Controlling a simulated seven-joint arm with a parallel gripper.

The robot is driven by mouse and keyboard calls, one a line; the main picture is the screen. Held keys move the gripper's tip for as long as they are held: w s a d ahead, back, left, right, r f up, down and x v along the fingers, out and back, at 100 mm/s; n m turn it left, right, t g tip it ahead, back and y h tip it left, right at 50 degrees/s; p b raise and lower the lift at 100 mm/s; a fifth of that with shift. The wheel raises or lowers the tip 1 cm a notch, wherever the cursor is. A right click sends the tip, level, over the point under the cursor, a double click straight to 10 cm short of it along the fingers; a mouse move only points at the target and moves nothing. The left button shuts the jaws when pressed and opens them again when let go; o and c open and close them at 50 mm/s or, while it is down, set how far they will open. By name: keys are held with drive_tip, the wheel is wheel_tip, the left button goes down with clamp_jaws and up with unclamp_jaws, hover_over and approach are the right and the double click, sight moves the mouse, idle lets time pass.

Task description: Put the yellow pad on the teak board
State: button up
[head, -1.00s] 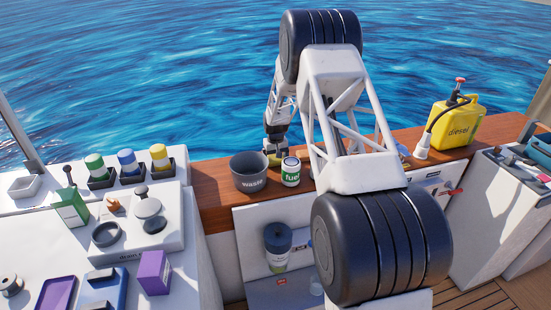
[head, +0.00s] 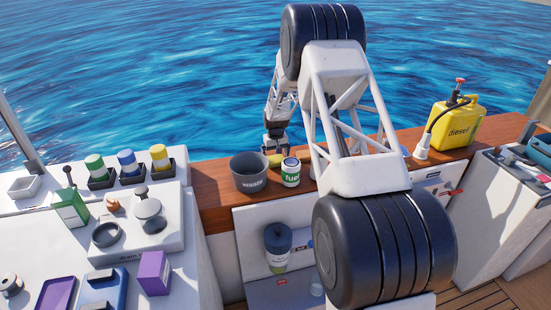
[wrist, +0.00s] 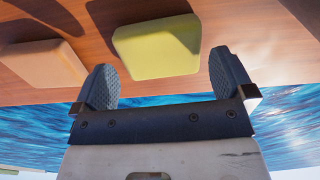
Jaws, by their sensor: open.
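The yellow pad (wrist: 157,45) lies on the reddish-brown teak board (wrist: 285,62) in the wrist view, with a dark shadow beside it. My gripper (wrist: 163,76) is open and empty, its two grey fingers spread apart just short of the pad's near edge. In the head view, my gripper (head: 275,148) is above the teak board (head: 212,188), behind the fuel can. A small part of the yellow pad (head: 274,160) shows below it there; the rest is hidden.
A tan block (wrist: 42,64) lies left of the pad in the wrist view. A yellow diesel can (head: 458,124) stands farther right. Open water lies behind the board.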

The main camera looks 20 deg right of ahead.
sight(276, 158)
wheel_tip(276, 158, up, 10)
idle(0.5)
drive_tip(key=shift+f, duration=0.1)
idle(0.4)
drive_tip(key=s+a+r+t, duration=0.1)
drive_tip(key=s+a+r, duration=0.2)
drive_tip(key=s+r, duration=1.05)
drive_tip(key=s+a+r, duration=0.3)
drive_tip(key=s+r, duration=0.7)
drive_tip(key=s, duration=0.6)
drive_tip(key=s+a, duration=0.1)
drive_tip(key=s, duration=1.6)
drive_tip(key=s+a+t, duration=0.1)
drive_tip(key=s+a, duration=0.1)
drive_tip(key=s, duration=1.5)
drive_tip(key=shift+s+a+m+t, duration=0.25)
drive_tip(key=shift+a+m+t, duration=0.05)
drive_tip(key=shift+m, duration=0.1)
